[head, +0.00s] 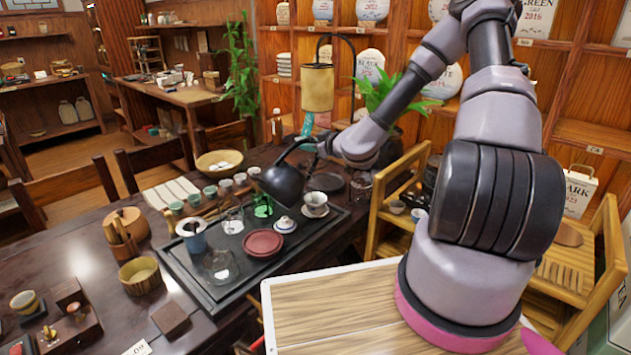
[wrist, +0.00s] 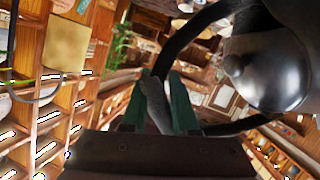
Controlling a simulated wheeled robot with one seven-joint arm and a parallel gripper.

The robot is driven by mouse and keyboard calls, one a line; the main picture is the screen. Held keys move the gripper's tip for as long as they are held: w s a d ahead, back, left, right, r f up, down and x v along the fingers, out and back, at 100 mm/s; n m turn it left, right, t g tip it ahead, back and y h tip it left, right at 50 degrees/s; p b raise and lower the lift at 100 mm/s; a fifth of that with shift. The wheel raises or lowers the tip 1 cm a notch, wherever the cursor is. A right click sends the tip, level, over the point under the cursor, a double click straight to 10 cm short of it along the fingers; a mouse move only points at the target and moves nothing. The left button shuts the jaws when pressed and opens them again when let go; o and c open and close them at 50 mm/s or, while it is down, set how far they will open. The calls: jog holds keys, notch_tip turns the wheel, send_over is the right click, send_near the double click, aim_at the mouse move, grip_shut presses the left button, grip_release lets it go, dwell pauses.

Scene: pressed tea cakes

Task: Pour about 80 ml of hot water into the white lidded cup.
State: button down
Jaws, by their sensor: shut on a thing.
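My gripper (wrist: 185,100) is shut on the handle of a black kettle (head: 281,186), whose dark round body and lid knob also show in the wrist view (wrist: 268,75). The kettle is held in the air above the back of the dark tea tray (head: 215,291). A white cup (head: 315,205) stands open on a saucer, just right of and below the kettle in the head view. A small white lid (head: 285,225) with a knob lies on the tray in front of the cup. No water stream is visible, and the cup's inside is unclear.
A dark red dish (head: 262,243), a glass pitcher (head: 220,265) and a blue-grey holder (head: 192,236) stand on the tray. A hanging lantern (head: 317,87) is behind the kettle.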

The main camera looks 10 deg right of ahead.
aim_at(296, 147)
jog(key=shift+w+d+f+m, duration=0.15)
jog(key=shift+w+d+m, duration=0.05)
jog(key=shift+d+m, duration=0.25)
dwell(0.3)
jog(key=shift+w+d+m+y, duration=0.15)
jog(key=shift+d+m+y, duration=0.15)
jog(key=shift+d+m, duration=0.1)
dwell(0.5)
jog(key=s+a+n, duration=0.1)
jog(key=a, duration=0.1)
jog(key=s+a+n+h, duration=0.1)
jog(key=a+n, duration=0.1)
jog(key=s+a+r+n, duration=0.1)
jog(key=a, duration=0.1)
jog(key=shift+s+a+g, duration=0.25)
jog(key=shift+s+g, duration=0.05)
jog(key=shift+s, duration=0.1)
jog(key=shift+s+a+r+n+h+p, duration=0.25)
jog(key=shift+s+a+r+n+p, duration=0.05)
jog(key=shift+a+n, duration=0.3)
jog(key=shift+s+a+r+n+h+p, duration=0.25)
jog(key=shift+a+n, duration=0.25)
jog(key=shift+n, duration=0.15)
